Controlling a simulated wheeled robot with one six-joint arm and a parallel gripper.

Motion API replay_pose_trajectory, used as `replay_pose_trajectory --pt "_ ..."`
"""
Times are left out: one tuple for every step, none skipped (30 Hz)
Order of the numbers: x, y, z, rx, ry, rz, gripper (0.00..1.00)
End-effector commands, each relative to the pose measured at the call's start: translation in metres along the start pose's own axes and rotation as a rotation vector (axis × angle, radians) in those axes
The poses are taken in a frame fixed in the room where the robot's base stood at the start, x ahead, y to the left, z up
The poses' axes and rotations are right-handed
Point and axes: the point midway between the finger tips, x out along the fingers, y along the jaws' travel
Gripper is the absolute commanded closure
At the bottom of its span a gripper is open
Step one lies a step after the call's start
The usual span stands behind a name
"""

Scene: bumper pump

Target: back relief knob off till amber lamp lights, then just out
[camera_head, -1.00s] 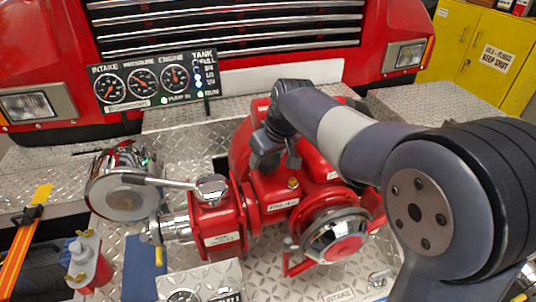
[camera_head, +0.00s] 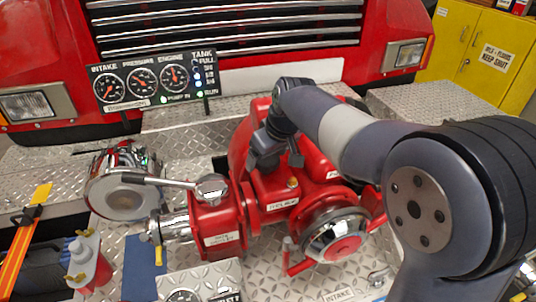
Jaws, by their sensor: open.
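The red pump (camera_head: 262,212) stands on the tread-plate bumper. A white label on its upper face sits below my gripper; its text is too small to read surely. A small amber-yellow dome (camera_head: 292,183), perhaps the amber lamp, sits just above that label; I cannot tell whether it is lit. My gripper (camera_head: 276,160) points down over the pump's top, fingers apart, just behind the dome. The relief knob cannot be made out; it may be hidden by my gripper and wrist. I cannot tell whether the fingers touch anything.
A gauge panel (camera_head: 152,84) with green lamps stands at the back left. A chrome capped outlet (camera_head: 123,186) and lever (camera_head: 160,181) are on the left; a chrome intake cap (camera_head: 335,236) is in front.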

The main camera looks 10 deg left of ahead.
Motion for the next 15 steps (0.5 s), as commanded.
replay_pose_trajectory --pt "-0.003 0.000 0.000 0.000 0.002 0.001 0.18" --pt "-0.006 0.000 -0.001 0.000 0.002 0.001 0.18" --pt "-0.010 0.001 -0.001 0.000 0.004 0.002 0.18" --pt "-0.015 0.001 -0.001 0.000 0.005 0.002 0.18" --pt "-0.020 0.001 -0.001 0.000 0.005 0.002 0.18" --pt "-0.027 0.001 -0.001 0.000 0.005 0.003 0.18" --pt "-0.034 0.000 -0.001 0.000 0.006 0.003 0.18" --pt "-0.040 0.001 -0.001 0.000 0.007 0.003 0.18" --pt "-0.048 0.001 -0.001 0.000 0.006 0.003 0.18" --pt "-0.055 0.000 -0.001 0.000 0.006 0.003 0.18" --pt "-0.061 0.001 -0.001 0.000 0.006 0.003 0.18" --pt "-0.069 0.001 -0.001 0.000 0.005 0.003 0.18" --pt "-0.074 0.001 -0.001 0.000 0.006 0.003 0.18" --pt "-0.080 0.001 0.000 0.000 0.005 0.003 0.18" --pt "-0.086 0.001 -0.001 0.001 0.005 0.003 0.18"
